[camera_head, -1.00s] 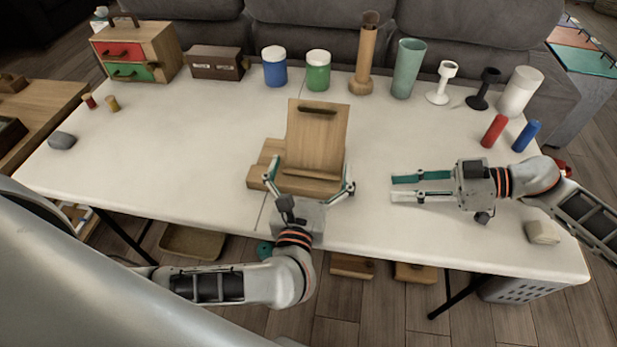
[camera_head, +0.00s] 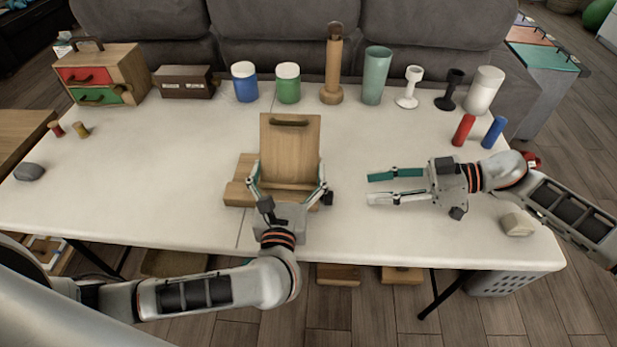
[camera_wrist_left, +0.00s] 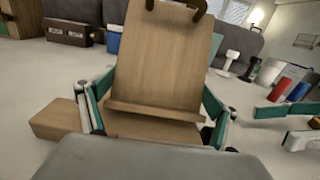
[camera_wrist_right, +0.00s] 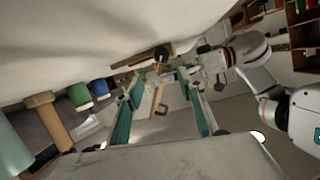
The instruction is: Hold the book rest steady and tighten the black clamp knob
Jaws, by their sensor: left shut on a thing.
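The wooden book rest (camera_head: 291,155) stands near the table's front middle, its back panel tilted up. It fills the middle of the left wrist view (camera_wrist_left: 165,60). My left gripper (camera_head: 288,188) is shut on the rest's lower part, one teal finger on each side. A small black knob (camera_head: 327,198) shows at the rest's lower right side, partly hidden by the finger. In the right wrist view a black round end (camera_wrist_right: 161,52) shows by the rest. My right gripper (camera_head: 369,188) is open and empty over the table, right of the rest and apart from it, fingers pointing left.
Along the back stand a drawer box (camera_head: 100,74), a brown box (camera_head: 184,82), blue (camera_head: 245,82) and green jars (camera_head: 288,83), a wooden tower (camera_head: 333,65) and a green cup (camera_head: 375,76). Red (camera_head: 463,130) and blue cylinders (camera_head: 494,133) stand right.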

